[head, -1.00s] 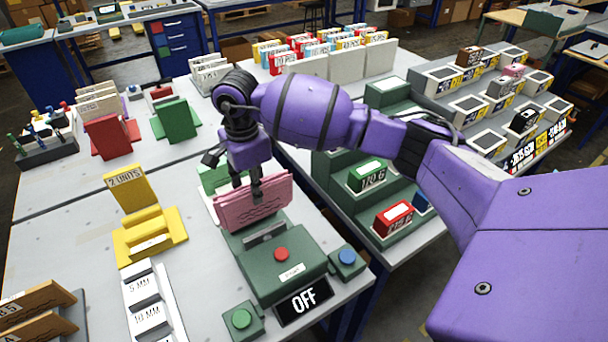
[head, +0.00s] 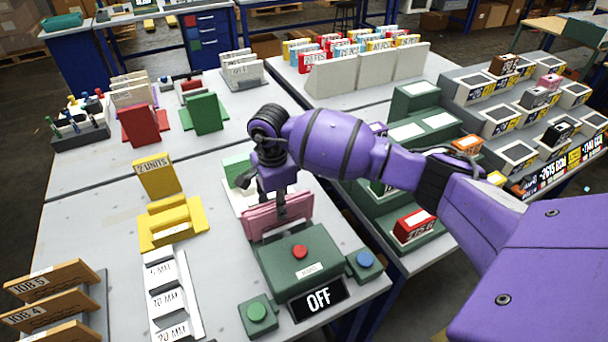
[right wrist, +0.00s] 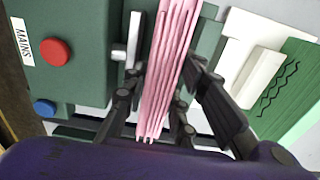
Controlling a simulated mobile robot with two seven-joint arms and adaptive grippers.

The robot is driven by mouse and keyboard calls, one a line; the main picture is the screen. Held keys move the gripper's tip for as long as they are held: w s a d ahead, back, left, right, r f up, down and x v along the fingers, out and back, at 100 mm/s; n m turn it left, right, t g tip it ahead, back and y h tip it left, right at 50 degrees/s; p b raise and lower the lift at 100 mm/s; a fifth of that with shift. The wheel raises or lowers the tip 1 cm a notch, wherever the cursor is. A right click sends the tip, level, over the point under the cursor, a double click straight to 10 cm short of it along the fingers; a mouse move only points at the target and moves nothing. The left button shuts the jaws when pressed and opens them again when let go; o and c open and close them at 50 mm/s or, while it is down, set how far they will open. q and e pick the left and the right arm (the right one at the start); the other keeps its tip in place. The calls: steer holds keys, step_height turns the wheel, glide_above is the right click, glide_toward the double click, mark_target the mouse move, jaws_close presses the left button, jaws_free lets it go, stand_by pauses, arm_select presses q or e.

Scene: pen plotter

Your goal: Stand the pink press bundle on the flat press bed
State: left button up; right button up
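The pink press bundle (head: 265,224) stands on edge right behind the green press housing (head: 280,262), at the bed. The bed surface under it is mostly hidden, so its contact cannot be made out for sure. My right gripper (head: 282,207) is over the bundle's top edge, pointing down. In the right wrist view the pink sheets (right wrist: 172,60) run between the two fingers (right wrist: 165,90), with a gap showing on the left side, so the gripper looks open around them. My left gripper is not in view.
The press has a red button (head: 299,252), a blue button (head: 364,259), a green button (head: 257,311) and an OFF display (head: 318,299). A light green bundle (head: 236,167) stands close behind. A yellow stand (head: 172,222) is left; green stepped shelves (head: 415,130) are right.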

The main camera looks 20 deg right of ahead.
steer(key=o, duration=0.3)
steer(key=shift+w+r, duration=0.1)
steer(key=shift+o, duration=0.2)
steer(key=shift+r, duration=0.35)
step_height(320, 180, up, 12)
steer(key=shift+f, duration=0.2)
stand_by(0.6)
